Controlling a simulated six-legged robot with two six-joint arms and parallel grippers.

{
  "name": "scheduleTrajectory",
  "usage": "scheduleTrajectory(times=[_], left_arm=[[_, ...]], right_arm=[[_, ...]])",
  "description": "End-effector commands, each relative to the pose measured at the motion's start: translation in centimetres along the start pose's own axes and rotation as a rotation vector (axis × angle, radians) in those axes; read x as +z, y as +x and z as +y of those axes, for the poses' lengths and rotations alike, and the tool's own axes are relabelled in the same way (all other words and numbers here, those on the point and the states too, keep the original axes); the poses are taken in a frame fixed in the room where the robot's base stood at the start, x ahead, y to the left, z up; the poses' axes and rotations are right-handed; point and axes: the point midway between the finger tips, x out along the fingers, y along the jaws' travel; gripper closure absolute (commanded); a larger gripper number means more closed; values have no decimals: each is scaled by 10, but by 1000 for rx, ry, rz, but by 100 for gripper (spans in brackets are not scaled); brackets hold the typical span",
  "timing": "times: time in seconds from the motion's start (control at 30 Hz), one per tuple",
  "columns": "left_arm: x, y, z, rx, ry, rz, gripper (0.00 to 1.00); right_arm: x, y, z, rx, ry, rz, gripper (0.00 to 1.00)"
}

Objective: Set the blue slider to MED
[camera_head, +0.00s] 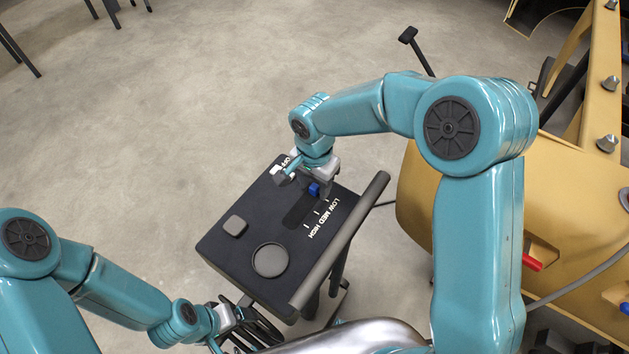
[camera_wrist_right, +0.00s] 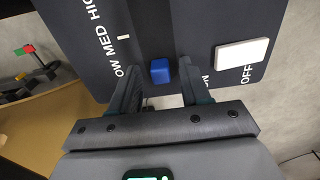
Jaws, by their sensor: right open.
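The blue slider (camera_head: 314,189) sits at the LOW end of a dark slot on the black control panel (camera_head: 228,258). LOW, MED and HIGH are printed in white beside the slot. My right gripper (camera_head: 306,185) is over the panel at the slider. In the right wrist view, the blue slider (camera_wrist_right: 160,71) shows between the tips of the open fingers (camera_wrist_right: 156,78), with gaps on both sides. I cannot tell how far the tips are above the panel. My left gripper (camera_head: 226,318) is low, near the panel's front left side; its jaws are unclear.
A white OFF switch (camera_wrist_right: 242,54) is right of the slider in the wrist view. The panel also has a round knob (camera_head: 270,260), a square button (camera_head: 235,225) and a grey bar (camera_head: 340,240) along its right edge. A yellow machine (camera_head: 545,190) stands at right.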

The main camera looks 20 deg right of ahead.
Motion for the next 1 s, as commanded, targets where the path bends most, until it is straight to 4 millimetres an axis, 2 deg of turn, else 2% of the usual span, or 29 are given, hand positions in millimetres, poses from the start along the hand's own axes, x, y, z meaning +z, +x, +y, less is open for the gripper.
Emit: scheduleTrajectory(times=[0.23,0.27,0.3,0.4,0.63,0.87,1.0], left_arm=[[0,0,0,0,0,0,19],[0,0,0,0,0,0,19],[0,0,0,0,0,0,19],[0,0,0,0,0,0,19],[0,4,-2,0,0,0,19],[0,24,-8,0,0,0,19],[0,21,-8,0,0,0,19]], right_arm=[[-1,1,-1,-1,0,0,53],[-1,1,-1,-1,0,0,56],[-1,1,-1,-1,0,0,69],[-1,1,-1,0,0,0,100],[4,3,-1,0,-1,1,100],[37,4,-1,-2,-2,1,100],[40,1,-1,-1,0,1,100]])
